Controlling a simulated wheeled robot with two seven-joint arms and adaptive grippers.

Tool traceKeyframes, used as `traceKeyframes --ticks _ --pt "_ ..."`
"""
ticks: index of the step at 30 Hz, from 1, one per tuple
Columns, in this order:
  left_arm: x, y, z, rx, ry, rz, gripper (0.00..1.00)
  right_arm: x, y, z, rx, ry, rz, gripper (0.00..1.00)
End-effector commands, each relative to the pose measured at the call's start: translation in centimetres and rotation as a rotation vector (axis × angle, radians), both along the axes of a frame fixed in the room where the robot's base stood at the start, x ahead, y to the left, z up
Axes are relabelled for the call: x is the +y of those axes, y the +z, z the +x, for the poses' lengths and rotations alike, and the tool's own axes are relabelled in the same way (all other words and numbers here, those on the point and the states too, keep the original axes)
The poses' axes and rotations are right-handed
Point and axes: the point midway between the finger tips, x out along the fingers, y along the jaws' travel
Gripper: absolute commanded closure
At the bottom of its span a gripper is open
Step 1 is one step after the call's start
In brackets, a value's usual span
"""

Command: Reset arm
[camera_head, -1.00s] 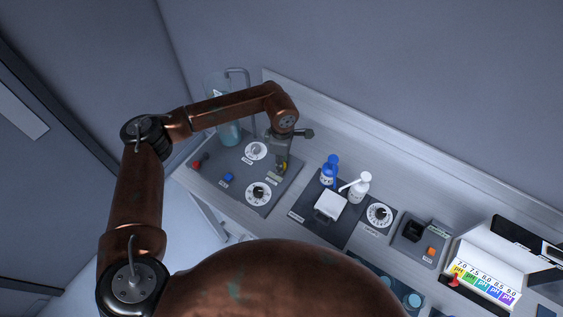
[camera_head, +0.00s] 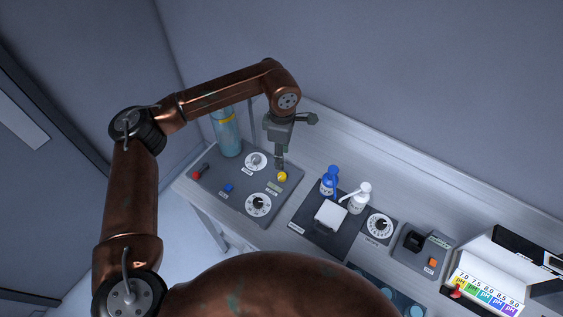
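My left arm comes in from the left and bends over the bench. My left gripper (camera_head: 280,160) points down above the dark control panel (camera_head: 230,208), close to the yellow button (camera_head: 282,176). Its fingers look close together, but they are too small to tell whether they are open or shut. I see nothing held in it. The panel also has two white dials, a blue button (camera_head: 228,188) and a red-ended switch (camera_head: 197,174). My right gripper is not in view.
A blue cylinder (camera_head: 228,135) stands at the panel's back left. A blue bottle (camera_head: 329,182) and a white bottle (camera_head: 359,198) stand behind a white-topped device (camera_head: 330,215). Farther right are a dial, a small dark device with an orange button (camera_head: 432,262), and a pH colour chart (camera_head: 485,293).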

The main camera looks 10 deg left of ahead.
Motion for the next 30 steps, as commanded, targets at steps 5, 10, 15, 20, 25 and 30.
traceKeyframes --ticks 5,10,15,20,25,30 --pt "0.0 0.9 -0.1 0.002 0.000 0.001 0.60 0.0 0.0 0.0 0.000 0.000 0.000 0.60" --pt "0.0 0.9 0.0 0.002 0.000 0.000 0.60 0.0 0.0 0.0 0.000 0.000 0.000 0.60" --pt "0.0 0.9 0.0 0.001 0.000 0.000 0.60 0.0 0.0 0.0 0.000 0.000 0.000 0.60" --pt "0.0 0.9 0.0 0.001 0.000 0.000 0.60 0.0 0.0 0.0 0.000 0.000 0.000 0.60" --pt "0.0 3.1 -0.1 -0.005 0.000 0.000 0.60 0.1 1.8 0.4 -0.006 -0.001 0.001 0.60" --pt "0.0 6.7 -0.2 -0.013 0.000 0.000 0.60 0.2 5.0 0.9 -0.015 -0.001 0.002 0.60"
